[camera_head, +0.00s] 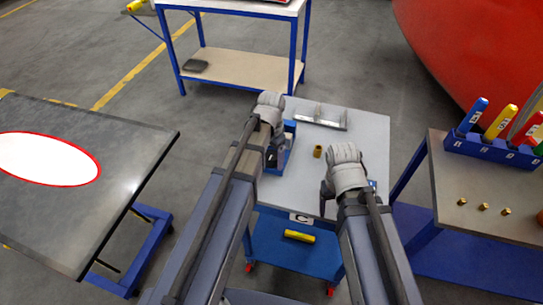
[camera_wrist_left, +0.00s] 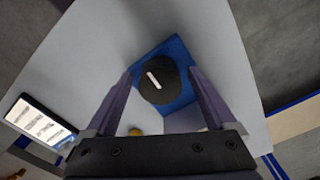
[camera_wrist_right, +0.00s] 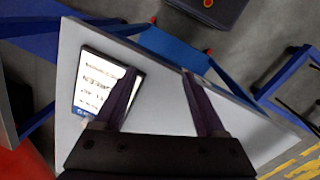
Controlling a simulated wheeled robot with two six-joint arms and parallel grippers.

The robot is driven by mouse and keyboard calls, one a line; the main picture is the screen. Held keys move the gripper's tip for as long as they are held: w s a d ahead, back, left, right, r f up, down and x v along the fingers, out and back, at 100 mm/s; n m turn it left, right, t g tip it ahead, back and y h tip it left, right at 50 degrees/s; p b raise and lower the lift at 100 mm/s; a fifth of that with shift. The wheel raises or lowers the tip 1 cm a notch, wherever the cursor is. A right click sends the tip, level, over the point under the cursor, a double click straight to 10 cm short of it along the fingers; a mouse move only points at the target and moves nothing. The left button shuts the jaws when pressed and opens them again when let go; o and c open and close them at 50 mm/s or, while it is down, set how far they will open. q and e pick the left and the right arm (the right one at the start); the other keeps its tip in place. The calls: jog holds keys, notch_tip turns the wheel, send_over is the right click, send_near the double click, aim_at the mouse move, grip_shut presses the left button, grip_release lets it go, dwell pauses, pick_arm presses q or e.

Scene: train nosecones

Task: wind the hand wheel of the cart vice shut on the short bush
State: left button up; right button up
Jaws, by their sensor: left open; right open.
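The blue vice (camera_head: 290,146) stands on the grey cart top (camera_head: 360,130), partly hidden by my left arm in the head view. In the left wrist view its blue body (camera_wrist_left: 176,57) carries a round black hand wheel (camera_wrist_left: 157,86) with a white mark. My left gripper (camera_wrist_left: 160,74) is open, its fingers on either side of the wheel; contact cannot be told. A short brass bush (camera_head: 318,151) stands upright on the cart top, right of the vice; part of a brass piece (camera_wrist_left: 135,132) shows in the left wrist view. My right gripper (camera_wrist_right: 160,72) is open and empty over the cart.
A tablet (camera_wrist_right: 104,84) lies on the cart top near my right gripper. A bench at right holds colored-handled tools in a blue rack (camera_head: 493,148) and small brass pieces (camera_head: 484,206). A dark table (camera_head: 140,150) stands left.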

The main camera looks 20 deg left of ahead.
aim_at(272, 156)
pick_arm(q)
jog(key=shift+r, duration=0.1)
pick_arm(e)
jog(key=shift+r, duration=0.1)
pick_arm(q)
notch_tip(272, 156, up, 8)
jog(key=p, duration=0.8)
jog(key=shift+f, duration=0.2)
pick_arm(e)
notch_tip(272, 156, up, 8)
jog(key=shift+f, duration=0.2)
pick_arm(q)
jog(key=s+d+n+y, duration=0.1)
jog(key=s+d+n, duration=0.1)
jog(key=s+d, duration=0.8)
jog(key=s, duration=0.4)
jog(key=shift+s+d+f+n+b, duration=0.15)
jog(key=shift+n+b, duration=0.15)
pick_arm(e)
jog(key=shift+f, duration=0.2)
